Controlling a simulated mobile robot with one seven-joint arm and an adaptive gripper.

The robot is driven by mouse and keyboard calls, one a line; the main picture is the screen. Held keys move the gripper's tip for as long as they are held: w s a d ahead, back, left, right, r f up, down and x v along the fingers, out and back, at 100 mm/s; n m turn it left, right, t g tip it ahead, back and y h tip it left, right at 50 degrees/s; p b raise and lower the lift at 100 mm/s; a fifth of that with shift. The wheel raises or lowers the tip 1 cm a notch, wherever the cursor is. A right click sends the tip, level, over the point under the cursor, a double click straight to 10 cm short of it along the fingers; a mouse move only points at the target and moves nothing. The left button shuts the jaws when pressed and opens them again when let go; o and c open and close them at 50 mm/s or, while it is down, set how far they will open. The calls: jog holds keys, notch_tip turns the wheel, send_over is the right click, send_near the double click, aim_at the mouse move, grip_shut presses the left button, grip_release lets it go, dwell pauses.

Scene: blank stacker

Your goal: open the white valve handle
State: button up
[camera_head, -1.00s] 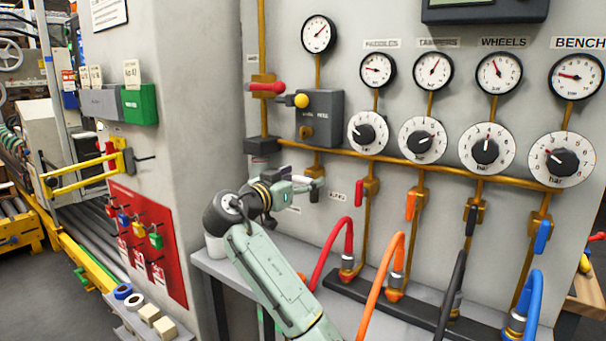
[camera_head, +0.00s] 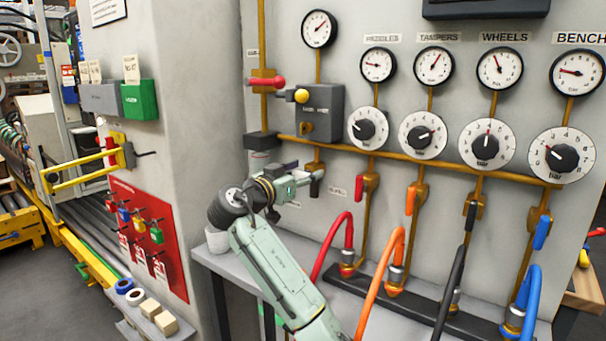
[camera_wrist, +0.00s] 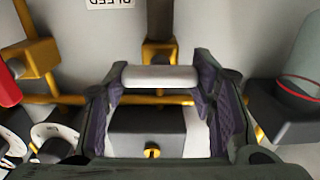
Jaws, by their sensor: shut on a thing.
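The white valve handle (camera_wrist: 160,76) lies crosswise between the two fingertips of my gripper (camera_wrist: 160,88) in the wrist view. The gripper is shut on it, with a dark ridged pad at each end of the handle. The brass valve body (camera_wrist: 158,50) is just beyond the handle. In the head view, my gripper (camera_head: 308,184) is at the leftmost low valve on the grey panel, below the brass pipe. There the fingers largely hide the handle, and its exact angle is hard to tell.
A red-handled valve (camera_head: 362,187) and red hose (camera_head: 334,245) are close to the right. Several more valves and hoses follow. A grey box with a yellow knob (camera_head: 302,96) is above. A grey shelf (camera_head: 225,262) is below. A concrete pillar (camera_head: 190,110) stands left.

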jog(key=shift+c, duration=1)
jog(key=shift+n, duration=0.4)
jog(key=shift+a+f+n, duration=0.1)
jog(key=shift+n, duration=0.8)
jog(key=n+p, duration=0.1)
jog(key=n, duration=0.5)
jog(key=shift+w+a, duration=0.1)
jog(key=shift+w, duration=0.05)
jog(key=n+p, duration=0.2)
jog(key=n, duration=0.3)
jog(key=shift+n+p, duration=0.3)
jog(key=shift+n, duration=0.1)
jog(key=shift+f+n+p, duration=0.15)
jog(key=shift+n+p, duration=0.8)
jog(key=shift+n, duration=0.85)
